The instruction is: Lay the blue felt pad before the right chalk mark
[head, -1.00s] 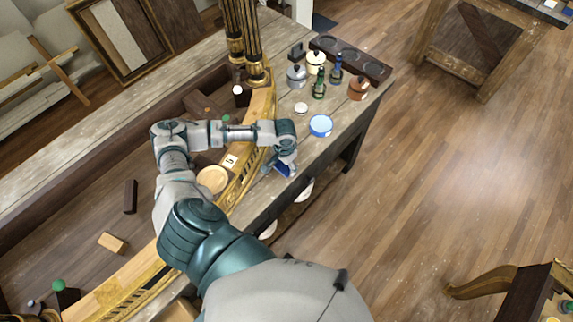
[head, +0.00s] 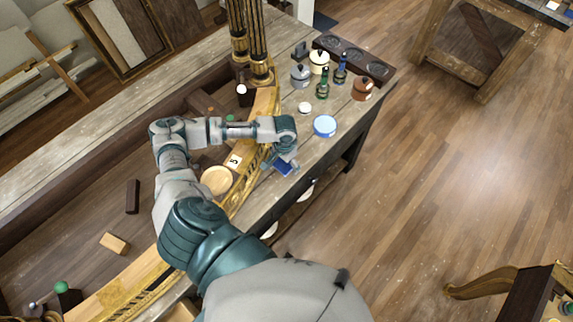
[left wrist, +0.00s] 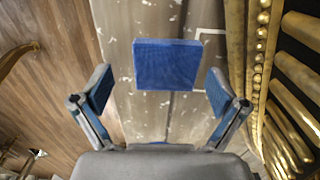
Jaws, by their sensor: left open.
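The blue felt pad (left wrist: 168,64) lies flat on the worn wooden top, ahead of my left gripper in the left wrist view. My left gripper (left wrist: 159,76) is open, with one blue-lined finger on each side of the pad's near end and a gap to both. In the head view the pad (head: 286,169) shows partly beside my left gripper (head: 278,160), near the front edge. Thin white chalk lines (left wrist: 211,31) show just right of the pad in the left wrist view. I cannot tell which mark they belong to. My right gripper is out of view.
A gilt curved rail (head: 236,187) runs close along the pad's inner side. The front edge drops to the open floor.

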